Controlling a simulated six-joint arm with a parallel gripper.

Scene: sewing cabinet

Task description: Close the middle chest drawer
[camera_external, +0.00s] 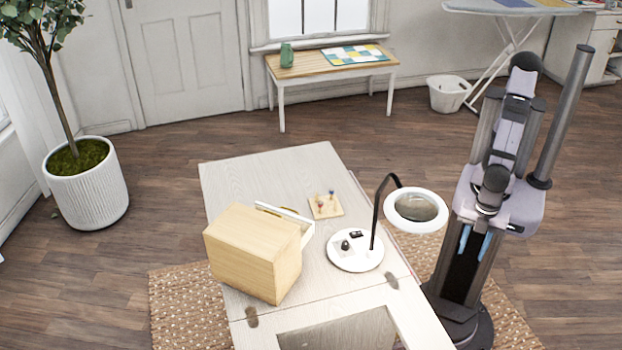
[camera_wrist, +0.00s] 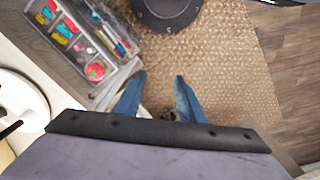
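A small light-wood chest (camera_external: 250,254) stands on the pale cabinet top, its plain back and side towards the external camera. One drawer (camera_external: 287,213) with a white front sticks out of its far right side, and something yellow shows inside. Which level this drawer is at is hard to tell, as the chest hides most of it. My gripper (camera_external: 474,244) hangs to the right of the cabinet, well apart from the chest, with its blue fingers pointing down. In the wrist view my gripper (camera_wrist: 160,92) is open and empty, and the chest is not recognisable there.
A magnifier lamp (camera_external: 355,253) with a ring head (camera_external: 416,209) stands between my arm and the chest. A small board with pegs (camera_external: 326,206) lies beyond the drawer. A clear organiser (camera_wrist: 80,40) with coloured items is near the fingers in the wrist view. A woven rug (camera_wrist: 225,70) lies below.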

